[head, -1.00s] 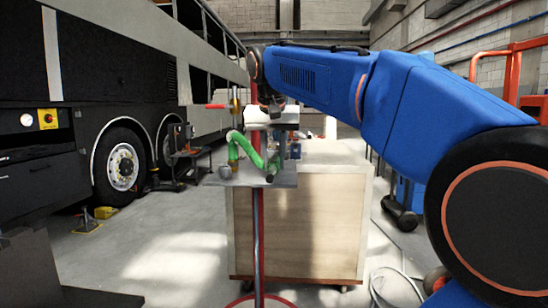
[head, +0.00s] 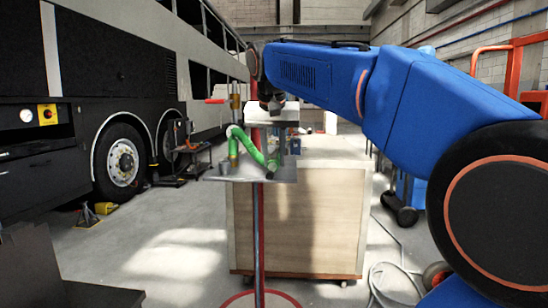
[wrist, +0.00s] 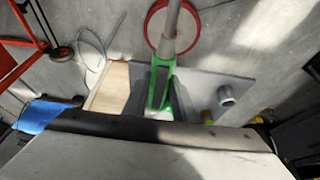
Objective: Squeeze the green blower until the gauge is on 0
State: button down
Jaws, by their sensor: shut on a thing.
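The green blower (head: 247,143) is at a small grey shelf (head: 285,175) on a red stand, in the middle of the head view. In the wrist view the green blower (wrist: 158,88) lies between the dark fingers of my gripper (wrist: 160,98), which is shut on it. The pale gripper body hides the lower part of that view. In the head view my gripper (head: 272,110) hangs at the end of the blue arm, and its fingertips are hard to make out. I cannot make out a gauge face or its reading in either view.
A small grey cup (wrist: 226,94) stands on the shelf beside the blower. The red stand post (head: 258,230) rises in front of a wooden cabinet (head: 310,220) on casters. A coach (head: 85,70) is at left. Open floor lies between; a hose (head: 385,275) lies at right.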

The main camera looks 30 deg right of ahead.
jog(key=shift+r, duration=0.9)
jog(key=c, duration=2)
grip_release()
jog(key=shift+c, duration=0.2)
grip_shut()
jog(key=shift+f, duration=1)
